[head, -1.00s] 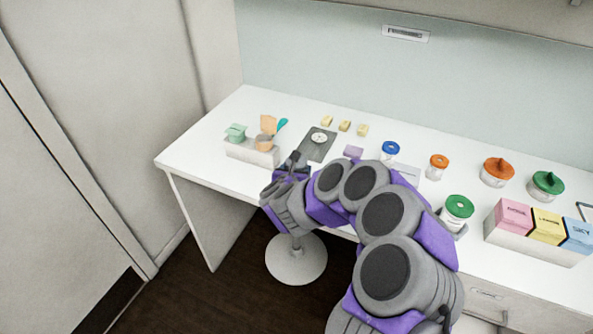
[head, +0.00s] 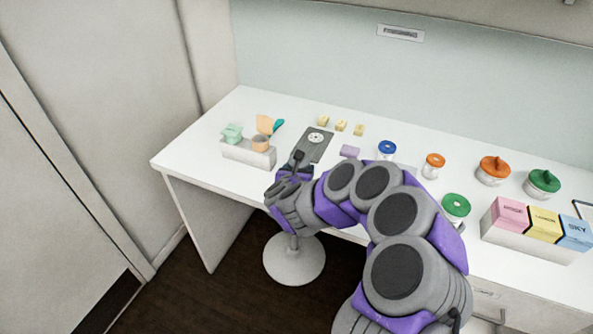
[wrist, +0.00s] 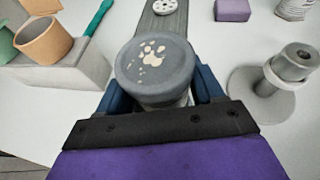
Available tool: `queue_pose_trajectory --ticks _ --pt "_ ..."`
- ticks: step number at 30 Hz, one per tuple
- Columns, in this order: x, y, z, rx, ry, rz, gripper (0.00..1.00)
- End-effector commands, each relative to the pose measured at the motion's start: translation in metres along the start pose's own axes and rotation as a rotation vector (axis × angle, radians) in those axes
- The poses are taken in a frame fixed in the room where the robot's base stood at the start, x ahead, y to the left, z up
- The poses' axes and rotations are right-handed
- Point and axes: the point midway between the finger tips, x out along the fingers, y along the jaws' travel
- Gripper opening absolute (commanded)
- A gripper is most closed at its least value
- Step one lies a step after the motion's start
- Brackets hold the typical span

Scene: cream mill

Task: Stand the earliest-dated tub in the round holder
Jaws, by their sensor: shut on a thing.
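My gripper (wrist: 160,100) is shut on a round piece (wrist: 155,65) with a grey-blue top and cream splotches, which looks like a lidded tub. Its lower part shows pale between the blue fingers, and I can read no date on it. In the head view my gripper (head: 293,172) is over the table's front edge, and the held piece cannot be made out. Tubs with a blue lid (head: 387,148), an orange lid (head: 434,160) and a green lid (head: 456,206) stand on the table to the right. I cannot tell for certain which thing is the round holder.
A dark slab (wrist: 166,24) bears a white disc with holes (wrist: 164,7). A grey stand with a round base (wrist: 242,98) is right of my gripper. A pale box (head: 240,152) with cups is at left. A mauve block (head: 350,151) and coloured boxes (head: 510,212) lie right.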

Motion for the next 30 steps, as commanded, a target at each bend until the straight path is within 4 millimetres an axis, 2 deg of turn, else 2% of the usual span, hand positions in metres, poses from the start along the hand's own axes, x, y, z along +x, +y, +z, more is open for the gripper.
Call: queue_pose_trajectory --ticks 30 --pt "0.001 0.014 -0.009 -0.002 -0.001 0.001 0.18"
